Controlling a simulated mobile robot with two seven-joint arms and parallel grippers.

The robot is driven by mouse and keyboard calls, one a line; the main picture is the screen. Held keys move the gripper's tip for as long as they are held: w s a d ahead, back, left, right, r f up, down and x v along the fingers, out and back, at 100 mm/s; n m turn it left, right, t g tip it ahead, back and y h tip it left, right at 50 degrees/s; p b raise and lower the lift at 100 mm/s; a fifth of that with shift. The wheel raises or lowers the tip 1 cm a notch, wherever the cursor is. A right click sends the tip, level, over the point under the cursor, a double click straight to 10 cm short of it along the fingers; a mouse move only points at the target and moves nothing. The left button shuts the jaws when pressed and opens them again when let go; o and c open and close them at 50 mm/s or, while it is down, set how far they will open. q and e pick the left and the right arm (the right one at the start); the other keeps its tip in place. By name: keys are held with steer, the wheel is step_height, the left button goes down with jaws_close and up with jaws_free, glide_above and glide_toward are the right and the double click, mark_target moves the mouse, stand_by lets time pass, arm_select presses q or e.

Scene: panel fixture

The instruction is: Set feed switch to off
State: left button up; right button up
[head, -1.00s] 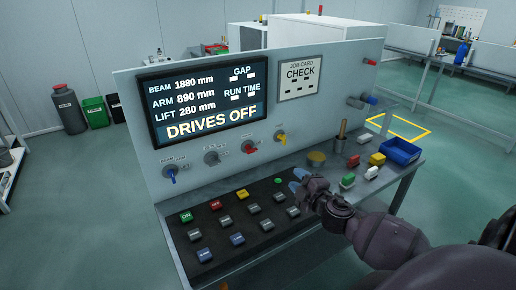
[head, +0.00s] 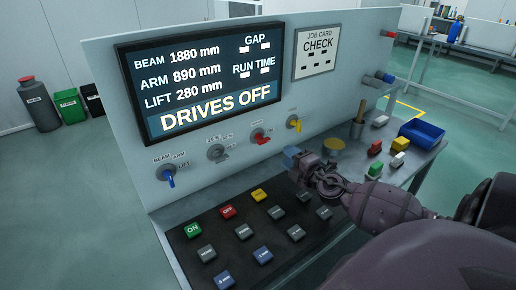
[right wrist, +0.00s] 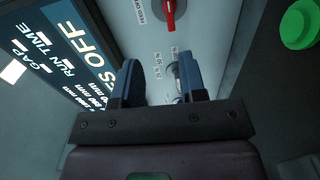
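The upright panel (head: 100,90) carries a row of rotary switches below the screen. The red switch (head: 261,137) sits between a grey switch (head: 217,153) and a yellow one (head: 294,124). In the right wrist view the red switch (right wrist: 171,12) is at the top edge, partly cut off, with small lettering that seems to read "FEED" beside it. My right gripper (head: 290,155) is in front of the panel, below and right of the red switch and apart from it. Its blue fingers (right wrist: 158,68) are spread with nothing held. The grey switch shows partly behind the right-hand finger. My left gripper is out of view.
A black button board (head: 232,243) with coloured buttons lies below the switches. A blue switch (head: 170,175) is at the far left. The screen (head: 203,75) reads DRIVES OFF.

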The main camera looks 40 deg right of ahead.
mark_target(266, 142)
steer(key=shift+w+f, duration=0.2)
steer(key=shift+f, duration=0.6)
steer(key=shift+w+r, duration=0.2)
steer(key=shift+w, duration=0.4)
steer(key=w, duration=0.6)
steer(key=w+d, duration=0.1)
steer(key=w, duration=0.2)
steer(key=shift+w+d+f, duration=0.1)
steer(key=shift+w, duration=0.05)
steer(key=shift+c, duration=0.4)
jaws_close()
